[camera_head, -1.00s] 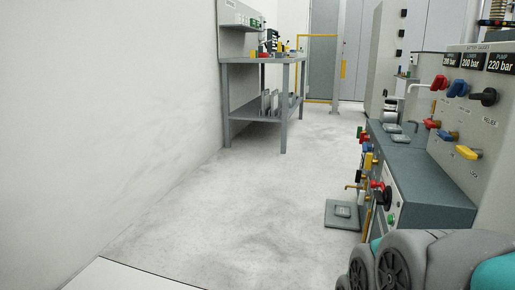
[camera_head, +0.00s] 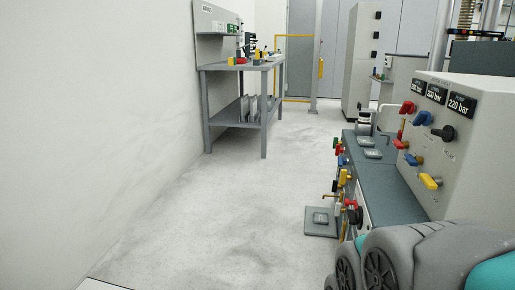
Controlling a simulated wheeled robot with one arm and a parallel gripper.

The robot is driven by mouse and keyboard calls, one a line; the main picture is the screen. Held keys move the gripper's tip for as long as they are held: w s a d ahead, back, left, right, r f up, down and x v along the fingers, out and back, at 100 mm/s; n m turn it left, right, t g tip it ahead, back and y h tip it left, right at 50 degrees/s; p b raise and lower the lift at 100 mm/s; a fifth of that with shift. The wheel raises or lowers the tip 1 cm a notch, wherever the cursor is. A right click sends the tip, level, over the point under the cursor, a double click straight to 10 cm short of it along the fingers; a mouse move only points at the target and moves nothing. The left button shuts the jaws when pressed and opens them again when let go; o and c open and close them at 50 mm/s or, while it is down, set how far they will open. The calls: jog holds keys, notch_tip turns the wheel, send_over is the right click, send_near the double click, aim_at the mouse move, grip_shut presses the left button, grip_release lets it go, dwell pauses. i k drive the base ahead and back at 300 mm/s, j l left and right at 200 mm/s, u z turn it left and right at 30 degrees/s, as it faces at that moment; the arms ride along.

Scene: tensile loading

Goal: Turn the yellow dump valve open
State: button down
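A yellow valve handle (camera_head: 430,181) sticks out low on the front of the grey control panel (camera_head: 455,150) at the right. Red and blue handles and a black knob sit above it on the same panel. The yellow handle's label is too small to read. Another yellow part (camera_head: 344,177) is on the near side of the bench, among red, green and brass fittings. My arm links fill the bottom right corner, in front of the bench's near end. My gripper is out of view, so its state and its place relative to the valve are hidden.
The grey bench (camera_head: 385,190) runs under the panel. A dark floor plate (camera_head: 320,222) lies beside it. A workbench (camera_head: 238,70) stands by the left wall. A yellow rail (camera_head: 295,37) and a cabinet (camera_head: 362,60) are at the back. The middle floor is clear.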

aim_at(343, 176)
jog(key=i+j+z, duration=0.45)
jog(key=j+z, duration=0.25)
jog(key=i+j+z, duration=0.15)
jog(key=j+z, duration=0.2)
jog(key=i+j+z, duration=0.1)
jog(key=i+j, duration=0.15)
jog(key=i+j+z, duration=0.1)
jog(key=j, duration=0.25)
jog(key=i+j+z, duration=0.1)
jog(key=i+j, duration=0.2)
jog(key=i+j+z, duration=0.1)
jog(key=j, duration=0.3)
jog(key=i+j+z, duration=0.1)
jog(key=i+j, duration=0.2)
jog(key=i+j+z, duration=0.15)
jog(key=j, duration=0.3)
jog(key=i+j+z, duration=0.1)
jog(key=j, duration=0.3)
jog(key=i, duration=0.05)
